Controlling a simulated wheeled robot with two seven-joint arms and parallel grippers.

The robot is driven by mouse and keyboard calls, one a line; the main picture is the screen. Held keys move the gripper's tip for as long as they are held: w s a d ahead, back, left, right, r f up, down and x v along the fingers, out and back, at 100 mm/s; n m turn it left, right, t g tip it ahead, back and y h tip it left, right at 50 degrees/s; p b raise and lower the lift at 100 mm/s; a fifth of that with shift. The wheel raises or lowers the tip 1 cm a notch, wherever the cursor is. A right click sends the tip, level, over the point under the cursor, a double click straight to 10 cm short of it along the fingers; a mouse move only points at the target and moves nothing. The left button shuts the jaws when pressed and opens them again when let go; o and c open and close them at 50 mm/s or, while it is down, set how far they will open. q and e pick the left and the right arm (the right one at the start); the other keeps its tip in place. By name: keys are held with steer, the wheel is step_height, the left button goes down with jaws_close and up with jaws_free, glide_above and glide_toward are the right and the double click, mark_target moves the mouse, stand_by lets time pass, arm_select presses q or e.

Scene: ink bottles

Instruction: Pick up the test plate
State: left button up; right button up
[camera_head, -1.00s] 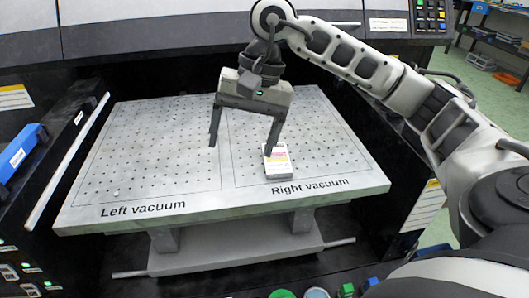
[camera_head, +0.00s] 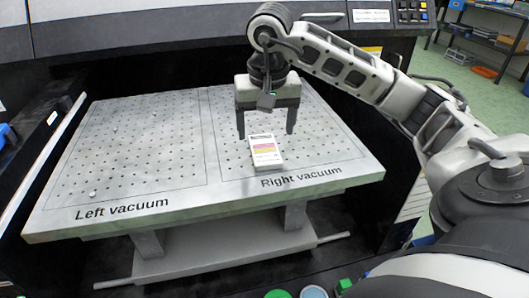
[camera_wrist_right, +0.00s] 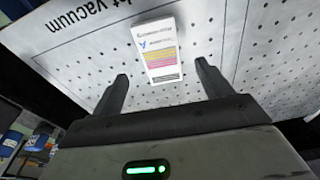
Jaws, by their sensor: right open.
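The test plate (camera_head: 265,153) is a small white slab with coloured stripes. It lies flat on the right vacuum area of the perforated table (camera_head: 195,205), near the "Right vacuum" label. My right gripper (camera_head: 266,136) is open, its two fingers pointing down and spread wide, above and slightly behind the plate. In the right wrist view the plate (camera_wrist_right: 159,50) shows beyond and between the two fingertips (camera_wrist_right: 160,74), with nothing between the fingers. The fingers appear apart from the plate. My left gripper is not in view.
The left vacuum area (camera_head: 140,150) holds only small white specks (camera_head: 93,194). The machine's dark housing surrounds the table at the back and sides. Coloured buttons (camera_head: 344,285) sit at the front edge. Shelves (camera_head: 490,50) stand far right.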

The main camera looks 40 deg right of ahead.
mark_target(265, 148)
steer(key=f, duration=0.5)
steer(key=shift+w+d, duration=0.2)
steer(key=shift+w, duration=0.2)
steer(key=c, duration=1.1)
steer(key=shift+r, duration=0.15)
